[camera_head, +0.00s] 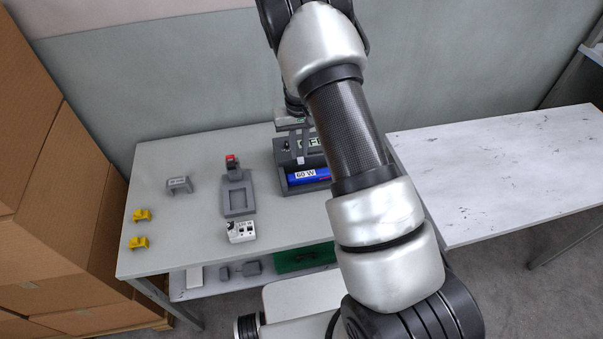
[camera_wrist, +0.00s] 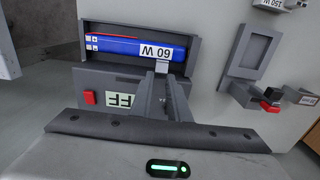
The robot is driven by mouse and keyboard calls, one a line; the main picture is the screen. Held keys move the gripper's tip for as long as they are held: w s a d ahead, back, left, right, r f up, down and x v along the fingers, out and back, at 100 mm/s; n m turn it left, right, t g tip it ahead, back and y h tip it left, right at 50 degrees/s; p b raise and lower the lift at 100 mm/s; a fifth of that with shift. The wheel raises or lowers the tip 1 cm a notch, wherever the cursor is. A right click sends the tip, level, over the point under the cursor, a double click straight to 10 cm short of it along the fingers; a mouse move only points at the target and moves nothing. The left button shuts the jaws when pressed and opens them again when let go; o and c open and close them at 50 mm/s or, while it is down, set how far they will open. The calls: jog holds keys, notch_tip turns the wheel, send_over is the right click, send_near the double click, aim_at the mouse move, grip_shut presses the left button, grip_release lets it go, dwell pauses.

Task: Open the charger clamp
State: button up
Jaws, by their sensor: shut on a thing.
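The grey charger (camera_head: 285,170) stands on the table, with a blue battery marked 60 W (camera_head: 308,174) lying in its front bay. The battery also shows in the wrist view (camera_wrist: 125,44). My gripper (camera_wrist: 162,72) reaches over the charger's top and is shut on a small grey piece, which appears to be the charger clamp (camera_wrist: 162,66), at the edge of the bay beside the battery's label. The fingers hide most of the clamp, so how far it is raised cannot be told. A label ending in FF (camera_wrist: 121,99) and a red button (camera_wrist: 90,97) sit on the charger.
Left of the charger is a grey cradle (camera_head: 238,198) with a red-topped part (camera_head: 232,162) behind it. A white block (camera_head: 241,232), a grey bracket (camera_head: 179,185) and two yellow pieces (camera_head: 141,215) lie nearby. Cardboard boxes (camera_head: 40,170) stand left; a bare white table (camera_head: 490,175) stands right.

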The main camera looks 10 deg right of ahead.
jog(key=shift+w, duration=0.7)
dwell(0.5)
jog(key=shift+w, duration=0.1)
grip_shut()
jog(key=shift+w+b, duration=0.2)
jog(key=shift+b, duration=0.15)
jog(key=shift+o, duration=1.9)
grip_release()
jog(key=shift+r, duration=0.1)
